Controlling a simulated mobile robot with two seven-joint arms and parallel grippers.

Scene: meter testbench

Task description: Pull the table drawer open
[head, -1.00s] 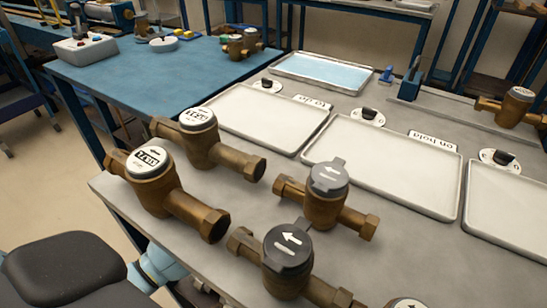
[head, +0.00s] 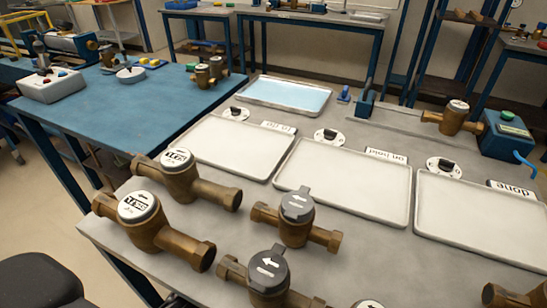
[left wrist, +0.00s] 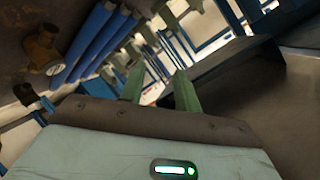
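The table drawer cannot be made out in the head view, which shows the grey tabletop (head: 215,235) from above. My left gripper (left wrist: 159,70) shows in the left wrist view as two green fingers standing apart with nothing between them. A dark blue beam or panel (left wrist: 222,60) lies beyond and right of the fingers; I cannot tell whether it belongs to the drawer. Neither gripper shows in the head view, and my right gripper is in no view.
Several brass meters, such as one with a grey cap (head: 297,207), stand near the table's front edge. White trays, including the "on hold" tray (head: 345,190), lie behind them. A blue table (head: 120,110) stands at left, a black seat (head: 38,280) at lower left.

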